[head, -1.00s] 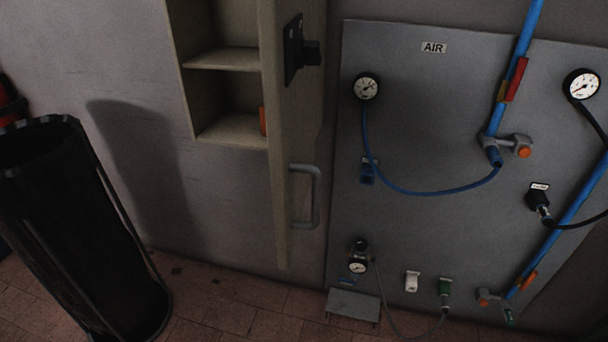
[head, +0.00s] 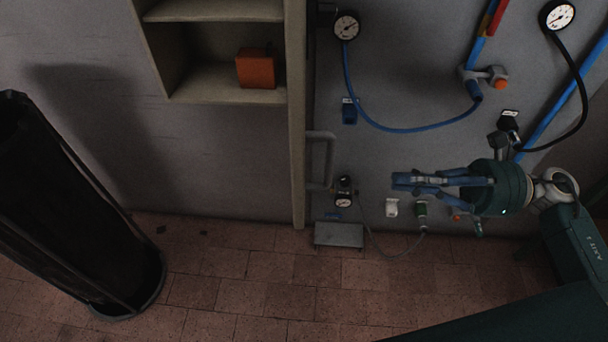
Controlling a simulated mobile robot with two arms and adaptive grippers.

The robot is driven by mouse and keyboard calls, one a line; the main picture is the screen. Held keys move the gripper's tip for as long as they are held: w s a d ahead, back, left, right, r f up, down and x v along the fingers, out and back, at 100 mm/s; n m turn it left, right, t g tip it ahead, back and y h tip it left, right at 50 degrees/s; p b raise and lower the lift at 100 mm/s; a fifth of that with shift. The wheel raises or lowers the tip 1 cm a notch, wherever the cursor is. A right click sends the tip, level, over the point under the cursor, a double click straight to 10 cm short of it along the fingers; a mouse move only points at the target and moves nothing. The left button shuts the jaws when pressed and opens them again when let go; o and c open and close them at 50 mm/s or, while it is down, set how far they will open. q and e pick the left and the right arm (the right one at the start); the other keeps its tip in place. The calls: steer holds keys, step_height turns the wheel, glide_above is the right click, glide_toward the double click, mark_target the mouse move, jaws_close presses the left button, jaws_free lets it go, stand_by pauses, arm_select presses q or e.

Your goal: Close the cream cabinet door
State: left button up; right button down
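The cream cabinet door (head: 298,120) stands open, seen nearly edge-on as a narrow upright panel. Its grey bar handle (head: 330,160) sticks out on the right side of the door. The open cabinet (head: 215,97) shows left of the door, with shelves and an orange box (head: 256,69) on the lower shelf. My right gripper (head: 402,182) comes in from the right, its blue fingers pointing left towards the handle, apart from it in the picture. My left gripper is not in view.
A grey air panel (head: 400,90) with gauges, blue hoses and valves is behind my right gripper. A small grey step (head: 339,234) is low by the door. A tall black bin (head: 75,205) stands at left. The tiled floor (head: 250,275) in front is clear.

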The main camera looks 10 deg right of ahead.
steer(key=a+n+g+p, duration=0.1)
steer(key=a+p, duration=0.6)
steer(key=a, duration=0.7)
steer(key=shift+w+a+r+n, duration=0.25)
steer(key=shift+w+a+n, duration=0.05)
steer(key=shift+n, duration=0.2)
